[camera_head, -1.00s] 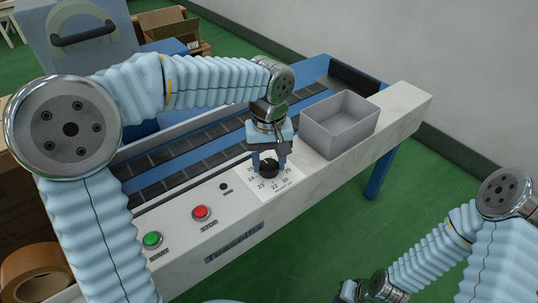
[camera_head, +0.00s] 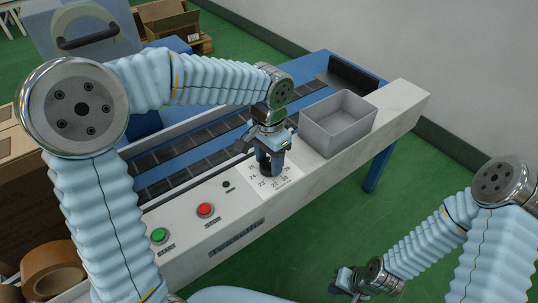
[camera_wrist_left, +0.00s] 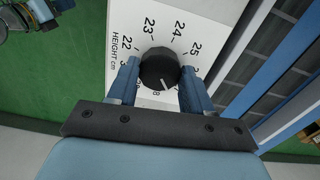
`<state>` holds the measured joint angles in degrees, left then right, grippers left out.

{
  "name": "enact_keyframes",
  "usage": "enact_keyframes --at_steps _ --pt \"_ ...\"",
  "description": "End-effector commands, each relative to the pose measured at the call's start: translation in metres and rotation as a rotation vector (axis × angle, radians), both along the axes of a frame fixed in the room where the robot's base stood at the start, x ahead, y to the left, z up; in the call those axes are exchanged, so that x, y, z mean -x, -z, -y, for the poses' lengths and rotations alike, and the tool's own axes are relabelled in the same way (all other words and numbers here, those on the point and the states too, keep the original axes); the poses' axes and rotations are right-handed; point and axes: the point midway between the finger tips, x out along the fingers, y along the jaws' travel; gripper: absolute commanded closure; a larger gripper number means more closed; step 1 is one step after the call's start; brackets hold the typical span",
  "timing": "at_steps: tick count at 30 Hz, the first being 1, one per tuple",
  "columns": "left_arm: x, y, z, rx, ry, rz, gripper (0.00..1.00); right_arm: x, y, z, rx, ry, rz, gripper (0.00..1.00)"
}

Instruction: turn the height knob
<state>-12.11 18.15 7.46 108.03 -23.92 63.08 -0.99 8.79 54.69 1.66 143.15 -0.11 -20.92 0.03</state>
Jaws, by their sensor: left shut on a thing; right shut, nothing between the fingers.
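The black height knob (camera_wrist_left: 159,68) sits on a white dial plate (camera_wrist_left: 125,20) printed with "HEIGHT cm" and numbers such as 22 to 25. Its white mark points toward the bottom of the wrist view, slightly right. My left gripper (camera_head: 269,168) points down over the dial plate (camera_head: 289,184). In the left wrist view, its two blue fingers (camera_wrist_left: 159,72) are shut on the knob from both sides. In the head view the fingers mostly hide the knob. My right gripper (camera_head: 345,284) is shut and empty, above the green floor at the lower right.
A green start button (camera_head: 159,235), a red stop button (camera_head: 205,210) and a small dark round part (camera_head: 226,184) lie left of the dial. A grey open bin (camera_head: 338,143) stands on the panel to the right. The blue conveyor (camera_head: 165,170) runs behind.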

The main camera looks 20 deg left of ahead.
Motion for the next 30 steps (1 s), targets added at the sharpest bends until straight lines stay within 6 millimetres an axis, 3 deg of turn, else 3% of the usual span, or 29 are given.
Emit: enact_keyframes --at_steps 15,30 --pt "-0.001 -0.002 0.000 0.001 0.392 0.002 0.80 0.000 -0.018 0.000 -0.002 -0.002 0.000 1.00" --pt "-0.001 -0.001 0.000 0.000 0.501 0.003 0.80 0.000 -0.021 -0.001 -0.002 -0.004 0.000 1.00"
